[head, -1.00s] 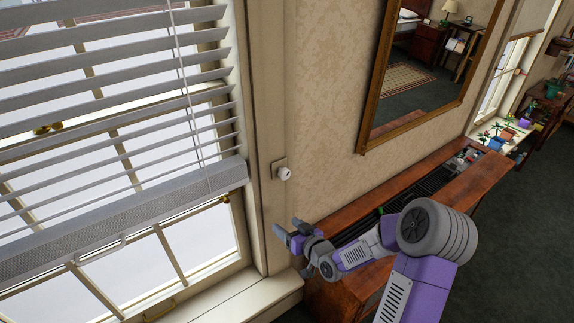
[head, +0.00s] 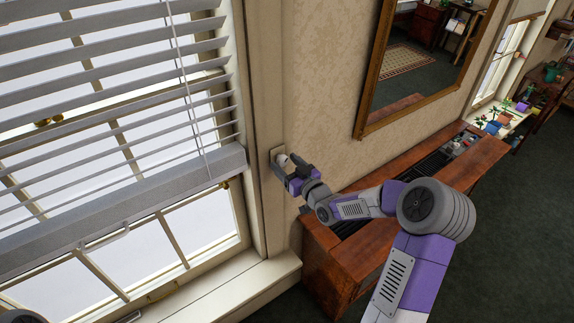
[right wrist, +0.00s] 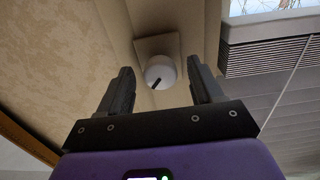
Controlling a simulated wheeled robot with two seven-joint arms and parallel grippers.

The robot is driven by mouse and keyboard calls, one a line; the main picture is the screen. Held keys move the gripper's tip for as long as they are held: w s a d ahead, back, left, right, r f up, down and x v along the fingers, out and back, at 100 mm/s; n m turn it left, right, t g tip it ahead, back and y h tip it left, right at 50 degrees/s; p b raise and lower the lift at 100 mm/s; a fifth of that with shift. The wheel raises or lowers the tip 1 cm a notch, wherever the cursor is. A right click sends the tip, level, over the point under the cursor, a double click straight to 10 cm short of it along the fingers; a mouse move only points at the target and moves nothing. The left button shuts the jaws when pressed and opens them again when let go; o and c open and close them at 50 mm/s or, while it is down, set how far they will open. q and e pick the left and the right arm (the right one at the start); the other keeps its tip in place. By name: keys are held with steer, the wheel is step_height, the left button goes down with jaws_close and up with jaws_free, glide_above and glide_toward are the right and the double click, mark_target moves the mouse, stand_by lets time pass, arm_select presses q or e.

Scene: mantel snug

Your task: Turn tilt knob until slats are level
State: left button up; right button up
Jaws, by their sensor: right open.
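The white round tilt knob (head: 281,160) sits on a square plate on the window trim, right of the blind. In the right wrist view the knob (right wrist: 160,70) shows a dark pointer mark slanting down and left. My right gripper (head: 289,168) is open at the knob. In the right wrist view the fingers of my right gripper (right wrist: 163,76) stand apart, one on each side of the knob; I cannot tell whether they touch it. The grey blind slats (head: 110,91) are tilted, with bright gaps between them. My left gripper is not in view.
A wooden cabinet (head: 342,272) with a dark grille stands below a framed mirror (head: 420,62), under my right arm. The window sill (head: 235,292) juts out below the knob. A cord (head: 185,90) hangs in front of the slats. Open floor lies at the right.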

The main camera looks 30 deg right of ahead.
steer(key=shift+c, duration=0.3)
steer(key=c, duration=1)
steer(key=n+b, duration=0.6)
steer(key=b, duration=0.5)
steer(key=shift+f, duration=0.2)
steer(key=shift+r+n+b, duration=0.2)
steer(key=shift+n+b, duration=1)
steer(key=shift+b, duration=0.1)
steer(key=shift+d, duration=0.1)
steer(key=o, duration=1.1)
steer(key=shift+c, duration=0.2)
steer(key=shift+s, duration=0.1)
